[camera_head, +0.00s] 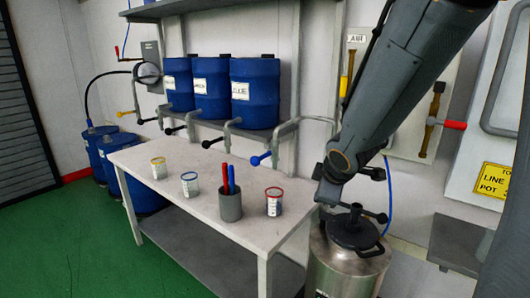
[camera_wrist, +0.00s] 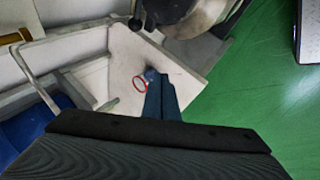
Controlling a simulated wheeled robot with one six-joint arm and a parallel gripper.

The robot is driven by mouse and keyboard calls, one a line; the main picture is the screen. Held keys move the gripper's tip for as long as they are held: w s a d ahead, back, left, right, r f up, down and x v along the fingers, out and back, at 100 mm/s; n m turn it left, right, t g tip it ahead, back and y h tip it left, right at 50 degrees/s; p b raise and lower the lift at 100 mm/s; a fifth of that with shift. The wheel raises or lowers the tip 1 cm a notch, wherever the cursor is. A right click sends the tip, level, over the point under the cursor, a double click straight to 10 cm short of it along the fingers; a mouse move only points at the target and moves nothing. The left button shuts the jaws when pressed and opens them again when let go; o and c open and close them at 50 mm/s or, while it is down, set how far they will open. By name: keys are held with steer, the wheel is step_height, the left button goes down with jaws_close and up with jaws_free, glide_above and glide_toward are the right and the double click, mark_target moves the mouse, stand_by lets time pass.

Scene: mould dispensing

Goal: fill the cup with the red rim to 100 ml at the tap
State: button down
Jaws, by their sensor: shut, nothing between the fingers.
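The cup with the red rim (camera_head: 274,205) stands upright at the right end of the grey table (camera_head: 180,205). In the wrist view its red rim (camera_wrist: 140,83) shows just left of my fingers. My gripper (camera_head: 328,196) is above and right of the table, over the steel pot, apart from the cup. In the wrist view my gripper (camera_wrist: 161,98) has its fingers together, holding nothing. Several taps hang on the rail under the blue drums, among them one with a blue handle (camera_head: 261,158), one with a black handle (camera_head: 213,143) and one with a yellow handle (camera_head: 126,113).
A grey holder (camera_head: 230,207) with red and blue pens stands just left of the red-rimmed cup. A blue-rimmed cup (camera_head: 190,184) and a yellow-rimmed cup (camera_head: 159,168) stand further left. A steel pot (camera_head: 338,268) stands right of the table. Green floor lies clear in front.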

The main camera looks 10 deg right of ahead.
mark_target(259, 161)
steer(key=w+a+r+n+t+y+p, duration=0.1)
steer(key=w+a+r+n+y+p, duration=0.1)
steer(key=r+n, duration=0.4)
steer(key=w+a+r+n+t+y+p, duration=0.1)
steer(key=w+a+r+n+y+p, duration=0.1)
steer(key=a+r+n+y, duration=0.2)
step_height(259, 161, up, 3)
steer(key=n, duration=0.6)
steer(key=shift+w+a+y+p, duration=0.25)
steer(key=shift+a+y+p, duration=0.1)
steer(key=shift+a+y, duration=0.05)
steer(key=p+x, duration=0.2)
steer(key=x, duration=1.2)
steer(key=shift+w+r, duration=0.1)
steer(key=shift+d+b, duration=0.1)
steer(key=shift+b, duration=0.5)
